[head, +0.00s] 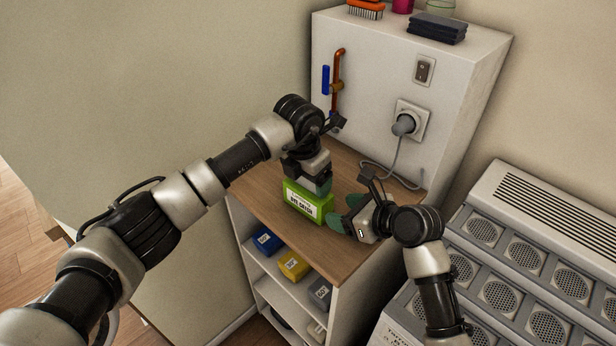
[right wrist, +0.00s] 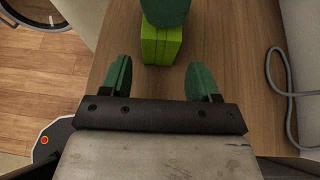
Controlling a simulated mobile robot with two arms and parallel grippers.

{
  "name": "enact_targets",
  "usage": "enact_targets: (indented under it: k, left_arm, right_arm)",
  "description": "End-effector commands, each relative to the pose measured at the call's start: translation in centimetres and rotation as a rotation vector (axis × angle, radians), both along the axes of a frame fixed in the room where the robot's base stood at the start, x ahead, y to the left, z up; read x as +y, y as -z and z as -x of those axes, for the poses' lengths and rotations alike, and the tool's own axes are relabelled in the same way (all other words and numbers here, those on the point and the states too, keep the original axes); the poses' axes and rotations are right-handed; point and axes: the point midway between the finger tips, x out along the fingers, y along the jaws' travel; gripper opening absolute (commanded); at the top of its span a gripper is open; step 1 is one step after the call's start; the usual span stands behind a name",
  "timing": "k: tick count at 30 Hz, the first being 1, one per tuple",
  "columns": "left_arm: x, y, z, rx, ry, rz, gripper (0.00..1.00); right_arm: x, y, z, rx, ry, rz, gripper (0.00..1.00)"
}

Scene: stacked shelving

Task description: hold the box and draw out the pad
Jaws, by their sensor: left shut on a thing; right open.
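The green box (head: 302,204) with a white label stands on the wooden top of the shelf unit (head: 262,199). My left gripper (head: 318,187) is shut on the box from above. In the right wrist view the box (right wrist: 160,48) shows beyond the fingers, partly covered by a dark green finger of my left gripper (right wrist: 167,10). My right gripper (head: 344,216) is open and empty, low over the wooden top, just right of the box. In its own view its two green fingers (right wrist: 160,78) are spread, with the box ahead between them. I cannot make out the pad.
Blue (head: 265,240), yellow (head: 293,265) and grey (head: 320,293) boxes sit on the shelf below. A plug with a grey cable (head: 410,165) hangs behind my right gripper. A speaker-like grille unit (head: 520,260) stands at the right.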

Motion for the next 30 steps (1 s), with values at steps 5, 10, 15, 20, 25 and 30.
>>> enact_targets:
  k: [5, 10, 15, 20, 25, 30]
  left_arm:
    - [0.0, 0.0, 0.0, 0.000, 0.000, 0.000, 0.63]
    - [0.0, 0.0, 0.0, 0.000, 0.000, 0.000, 0.63]
    - [0.0, 0.0, 0.0, 0.000, 0.000, 0.000, 0.63]
    - [0.0, 0.0, 0.0, 0.000, 0.000, 0.000, 0.63]
    - [0.0, 0.0, 0.0, 0.000, 0.000, 0.000, 0.63]
    - [0.0, 0.0, 0.0, 0.000, 0.000, 0.000, 0.63]
  right_arm:
    - [1.9, 1.3, -1.6, 0.000, -0.001, 0.001, 0.61]
    - [3.4, 2.4, -2.9, 0.002, -0.002, -0.002, 0.61]
    - [4.4, 3.1, -3.8, 0.000, -0.001, 0.000, 0.61]
    - [4.7, 3.4, -4.1, 0.000, -0.001, 0.001, 0.61]
    - [4.8, 3.5, -4.2, 0.000, -0.002, 0.002, 0.61]
    - [4.8, 3.5, -4.2, 0.000, -0.002, 0.002, 0.50]
